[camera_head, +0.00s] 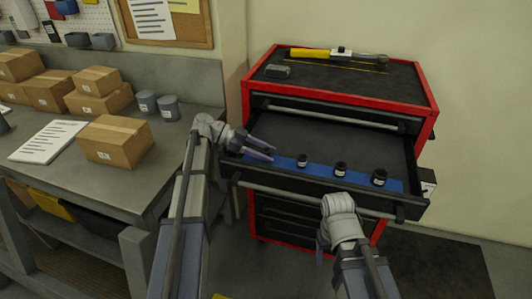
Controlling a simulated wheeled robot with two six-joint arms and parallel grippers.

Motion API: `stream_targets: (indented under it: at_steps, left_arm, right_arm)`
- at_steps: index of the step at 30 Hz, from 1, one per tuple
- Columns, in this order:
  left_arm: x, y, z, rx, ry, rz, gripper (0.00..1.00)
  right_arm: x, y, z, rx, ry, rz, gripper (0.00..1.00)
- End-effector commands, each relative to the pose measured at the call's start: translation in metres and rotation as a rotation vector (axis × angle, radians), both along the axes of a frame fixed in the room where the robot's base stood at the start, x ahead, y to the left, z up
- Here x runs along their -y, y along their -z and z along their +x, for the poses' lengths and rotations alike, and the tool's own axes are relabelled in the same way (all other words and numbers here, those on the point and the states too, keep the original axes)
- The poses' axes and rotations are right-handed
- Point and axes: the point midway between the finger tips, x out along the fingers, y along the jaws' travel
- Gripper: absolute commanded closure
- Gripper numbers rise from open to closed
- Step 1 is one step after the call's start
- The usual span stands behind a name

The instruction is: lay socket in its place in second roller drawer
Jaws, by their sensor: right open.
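The second drawer (408,155) of the red and black roller cabinet is pulled out. A blue strip (320,171) lies along its front, with three short black sockets (302,160), (340,169), (379,177) standing upright on it, spaced apart. My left gripper (272,151) reaches over the drawer's left front, fingers spread and pointing right toward the nearest socket. I see nothing between its fingers. The strip's left end is partly hidden behind it. My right gripper (320,256) hangs in front of the drawer, open and pointing down, mostly hidden by its own wrist.
The cabinet top (400,87) holds a yellow-handled tool (310,54) and a small grey block (277,71). The drawer's rear floor is bare. At left, a workbench (70,170) carries cardboard boxes (115,141), paper (48,141) and two grey cups (168,108).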

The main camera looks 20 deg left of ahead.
Motion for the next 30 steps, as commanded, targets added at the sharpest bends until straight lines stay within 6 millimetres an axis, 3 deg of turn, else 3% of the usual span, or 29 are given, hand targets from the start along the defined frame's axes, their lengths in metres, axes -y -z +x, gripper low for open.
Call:
stream_targets:
  at_steps: [12, 24, 30]
  left_arm:
    - [-0.002, -0.006, 0.0, 0.0, -0.001, 0.0, 0.36]
    - [-0.073, -0.037, -0.005, 0.0, -0.003, 0.0, 0.36]
    - [-0.099, -0.046, -0.008, 0.0, -0.001, 0.0, 0.36]
  right_arm:
    - [0.0, -0.006, 0.0, 0.0, 0.0, 0.0, 0.33]
    - [0.0, -0.037, 0.0, 0.0, 0.0, 0.0, 0.33]
    - [0.0, -0.046, 0.0, 0.0, 0.0, 0.0, 0.33]
